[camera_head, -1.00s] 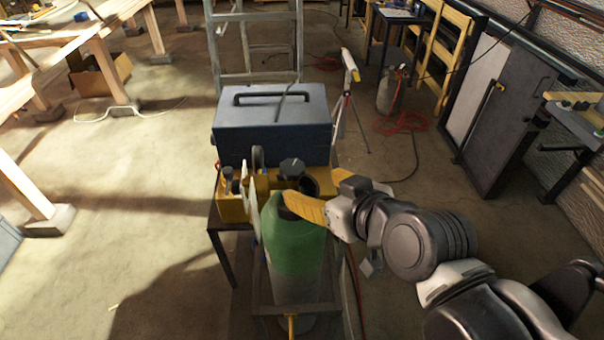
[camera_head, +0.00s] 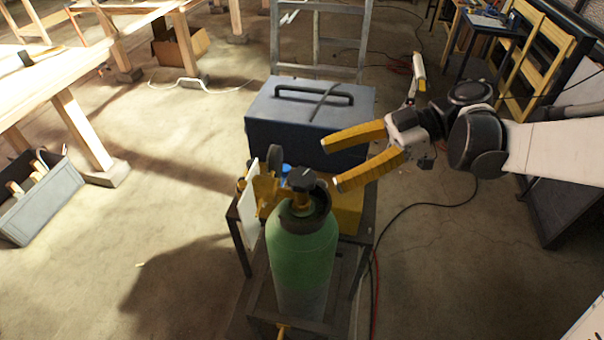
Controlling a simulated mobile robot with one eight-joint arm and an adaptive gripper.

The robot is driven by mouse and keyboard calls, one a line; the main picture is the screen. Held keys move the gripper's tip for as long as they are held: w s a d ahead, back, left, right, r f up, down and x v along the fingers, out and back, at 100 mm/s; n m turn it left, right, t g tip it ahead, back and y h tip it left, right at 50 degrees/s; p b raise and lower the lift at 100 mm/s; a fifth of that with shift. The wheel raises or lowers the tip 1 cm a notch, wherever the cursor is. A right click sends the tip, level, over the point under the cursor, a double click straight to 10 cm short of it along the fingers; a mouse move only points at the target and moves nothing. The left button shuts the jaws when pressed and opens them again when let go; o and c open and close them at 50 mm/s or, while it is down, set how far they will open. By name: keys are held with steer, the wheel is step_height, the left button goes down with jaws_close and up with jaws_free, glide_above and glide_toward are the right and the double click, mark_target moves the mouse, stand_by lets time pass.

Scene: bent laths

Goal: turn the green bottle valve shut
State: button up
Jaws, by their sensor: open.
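The green bottle (camera_head: 302,258) stands upright in a dark frame at the lower centre, green above and grey below. Its valve has a dark knob (camera_head: 301,178) on top, inside a dark collar (camera_head: 304,213). My gripper (camera_head: 330,165) is open and empty, its two yellow fingers pointing left. The lower fingertip is just right of the knob in the picture; the upper finger lies farther back, in front of the blue case. I cannot tell whether the lower finger touches the knob.
A blue case (camera_head: 280,125) with a black handle stands just behind the valve. A pale plate (camera_head: 249,204) and yellow parts stand at the bottle's left. A grey crate (camera_head: 50,205) lies far left. The floor left of the bottle is clear.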

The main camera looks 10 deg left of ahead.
mark_target(303, 176)
steer(key=b+x, duration=0.1)
steer(key=x, duration=0.6)
steer(key=shift+b, duration=0.3)
steer(key=shift+c, duration=0.3)
steer(key=c, duration=1.1)
steer(key=shift+d, duration=0.1)
steer(key=shift+c, duration=0.2)
